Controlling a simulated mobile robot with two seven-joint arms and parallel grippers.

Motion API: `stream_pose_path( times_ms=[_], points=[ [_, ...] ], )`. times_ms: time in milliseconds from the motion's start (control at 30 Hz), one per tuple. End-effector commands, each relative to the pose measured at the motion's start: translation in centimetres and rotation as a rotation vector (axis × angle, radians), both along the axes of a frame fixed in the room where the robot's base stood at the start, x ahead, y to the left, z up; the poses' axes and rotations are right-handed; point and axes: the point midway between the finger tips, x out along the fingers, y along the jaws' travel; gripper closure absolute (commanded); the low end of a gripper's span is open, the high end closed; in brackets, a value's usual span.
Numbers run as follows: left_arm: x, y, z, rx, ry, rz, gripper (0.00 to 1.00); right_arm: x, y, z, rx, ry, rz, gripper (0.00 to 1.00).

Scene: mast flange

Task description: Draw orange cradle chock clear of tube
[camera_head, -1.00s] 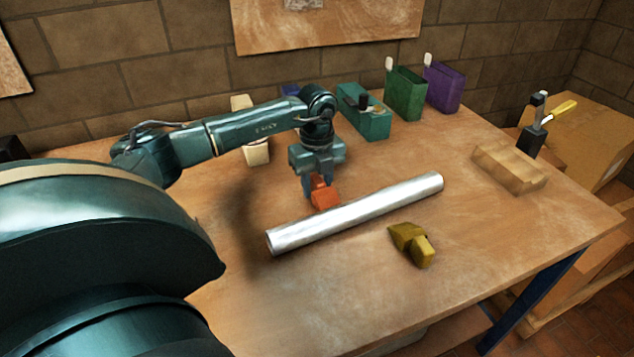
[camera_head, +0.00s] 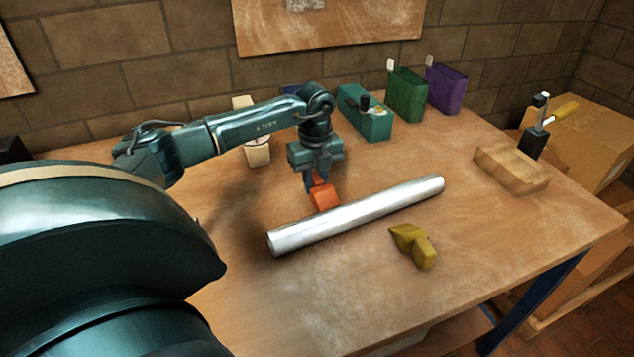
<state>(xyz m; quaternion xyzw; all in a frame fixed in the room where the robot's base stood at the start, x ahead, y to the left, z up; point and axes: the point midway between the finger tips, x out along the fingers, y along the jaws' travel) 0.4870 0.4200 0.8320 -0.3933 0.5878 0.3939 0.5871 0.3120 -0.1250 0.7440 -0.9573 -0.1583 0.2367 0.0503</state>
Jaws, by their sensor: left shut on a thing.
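The orange cradle chock (camera_head: 324,197) is on the table at the far side of the tube, close to its middle. The silver tube (camera_head: 360,212) lies slantwise across the table, its right end farther back. My left gripper (camera_head: 317,180) points down from above and is shut on the orange chock's upper part. Its fingers partly hide the chock. I cannot tell whether the chock touches the tube. A yellow chock (camera_head: 413,244) sits on the near side of the tube, apart from it. My right gripper is not in view.
A teal bin (camera_head: 366,124), a green holder (camera_head: 406,95) and a purple holder (camera_head: 446,88) stand along the back. A wooden block (camera_head: 511,168) lies at the right, near a black-based tool (camera_head: 532,143).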

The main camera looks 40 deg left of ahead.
Motion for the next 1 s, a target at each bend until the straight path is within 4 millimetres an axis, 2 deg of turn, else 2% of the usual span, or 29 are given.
stream_pose_path(
  times_ms=[600, 633, 900, 1000],
  points=[
    [0.7, 1.7, 0.1, -0.001, -0.002, 0.001, 0.97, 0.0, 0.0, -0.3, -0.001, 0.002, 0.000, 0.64],
    [0.7, 1.8, 0.1, -0.001, -0.002, 0.001, 0.78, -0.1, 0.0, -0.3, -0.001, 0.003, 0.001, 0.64],
    [0.7, 1.7, 0.1, 0.000, -0.001, 0.000, 0.56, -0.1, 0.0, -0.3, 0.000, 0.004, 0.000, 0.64],
    [0.7, 1.7, 0.1, 0.000, -0.001, 0.000, 0.56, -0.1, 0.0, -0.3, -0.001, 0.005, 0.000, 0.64]
  ],
)
